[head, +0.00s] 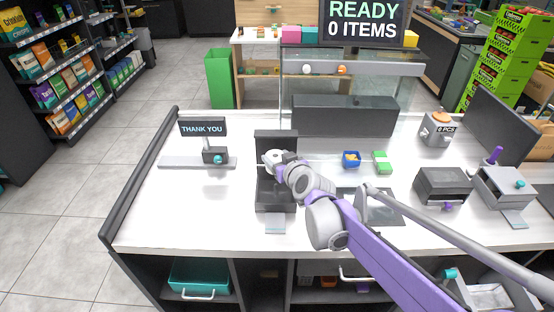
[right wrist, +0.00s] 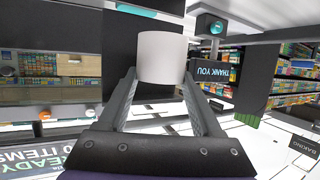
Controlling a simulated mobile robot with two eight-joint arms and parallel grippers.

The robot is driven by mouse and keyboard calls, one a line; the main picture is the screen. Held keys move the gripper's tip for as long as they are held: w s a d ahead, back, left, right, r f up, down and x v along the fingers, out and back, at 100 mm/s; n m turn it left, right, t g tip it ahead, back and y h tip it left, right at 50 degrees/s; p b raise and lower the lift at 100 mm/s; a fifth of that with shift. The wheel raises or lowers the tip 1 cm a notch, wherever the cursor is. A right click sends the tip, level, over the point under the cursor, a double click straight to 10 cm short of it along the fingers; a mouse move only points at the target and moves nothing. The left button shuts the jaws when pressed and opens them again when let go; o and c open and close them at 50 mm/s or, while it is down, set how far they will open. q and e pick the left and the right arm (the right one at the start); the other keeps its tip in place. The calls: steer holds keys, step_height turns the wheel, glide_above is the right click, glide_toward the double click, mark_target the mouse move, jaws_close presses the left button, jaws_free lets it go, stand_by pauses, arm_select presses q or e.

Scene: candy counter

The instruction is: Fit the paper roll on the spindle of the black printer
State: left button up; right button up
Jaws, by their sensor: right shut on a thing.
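The black printer (head: 262,204) stands upright on the white counter, left of centre in the head view. A white paper roll (head: 270,157) shows in front of its dark upper part. My right gripper (head: 282,164) is shut on the roll. In the right wrist view the white roll (right wrist: 162,58) sits between the two fingers of my right gripper (right wrist: 161,82). The spindle is not clearly visible, and I cannot tell whether the roll is around it or only beside it. My left gripper is out of view.
A THANK YOU sign (head: 203,128) stands left of the printer. A small blue box (head: 351,159) and a green block (head: 382,162) lie to the right. Dark and grey boxes (head: 442,187) stand farther right. The counter (head: 180,210) is clear at front left.

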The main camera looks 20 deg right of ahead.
steer(key=shift+s+r, duration=0.1)
steer(key=shift+s, duration=0.15)
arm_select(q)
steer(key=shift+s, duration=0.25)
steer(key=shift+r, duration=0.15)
arm_select(e)
steer(key=shift+w+f, duration=0.1)
steer(key=shift+f, duration=0.45)
step_height(320, 180, down, 2)
steer(key=shift+f+b, duration=0.15)
steer(key=shift+b, duration=0.35)
steer(key=shift+f+b, duration=0.5)
steer(key=shift+f, duration=0.75)
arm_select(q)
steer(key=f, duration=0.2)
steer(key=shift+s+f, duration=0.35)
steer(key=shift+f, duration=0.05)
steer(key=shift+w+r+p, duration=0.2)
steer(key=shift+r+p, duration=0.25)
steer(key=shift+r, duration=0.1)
